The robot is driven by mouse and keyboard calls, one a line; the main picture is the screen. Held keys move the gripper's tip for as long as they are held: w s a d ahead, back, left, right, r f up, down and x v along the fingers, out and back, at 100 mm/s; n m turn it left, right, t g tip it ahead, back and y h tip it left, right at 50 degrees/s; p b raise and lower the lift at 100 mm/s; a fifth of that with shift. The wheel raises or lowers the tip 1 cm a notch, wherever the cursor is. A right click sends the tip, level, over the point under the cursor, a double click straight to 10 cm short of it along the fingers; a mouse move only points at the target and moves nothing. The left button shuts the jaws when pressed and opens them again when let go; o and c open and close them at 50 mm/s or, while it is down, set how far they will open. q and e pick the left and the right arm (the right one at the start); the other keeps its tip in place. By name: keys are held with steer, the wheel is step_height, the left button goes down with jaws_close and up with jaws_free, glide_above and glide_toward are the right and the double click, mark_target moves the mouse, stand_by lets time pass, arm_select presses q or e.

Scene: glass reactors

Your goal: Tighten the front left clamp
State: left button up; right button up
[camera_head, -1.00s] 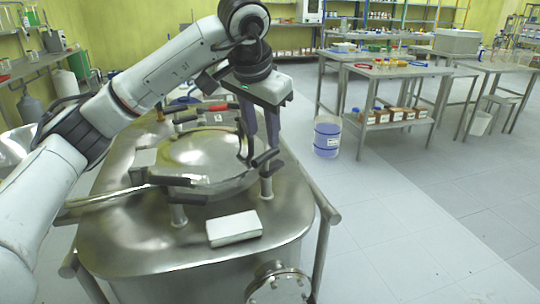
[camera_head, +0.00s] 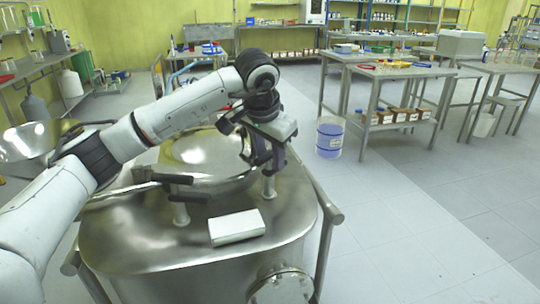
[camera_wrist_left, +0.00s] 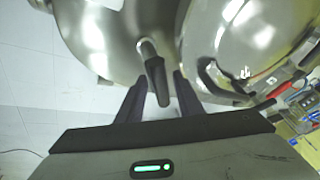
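My left gripper (camera_head: 268,168) is over the right side of the reactor lid (camera_head: 200,155) in the head view, pointing down at a clamp there. That clamp's metal post (camera_head: 268,187) shows below the fingers. In the left wrist view, the gripper (camera_wrist_left: 160,95) is open. The clamp's black handle (camera_wrist_left: 157,82) lies between the two fingers, with a gap visible on each side. Another clamp with black handles (camera_head: 168,178) sits at the lid's left front edge. I cannot tell from the pictures which clamp is called front left. My right gripper is not in view.
A white box (camera_head: 237,228) lies on the steel reactor top (camera_head: 135,235), in front of the gripper. A metal rail (camera_head: 325,208) runs along the right side. The floor at right is clear.

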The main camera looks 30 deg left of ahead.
arm_select(q)
steer(key=c, duration=0.6)
steer(key=shift+r, duration=0.1)
steer(key=shift+c, duration=0.2)
steer(key=shift+a, duration=0.1)
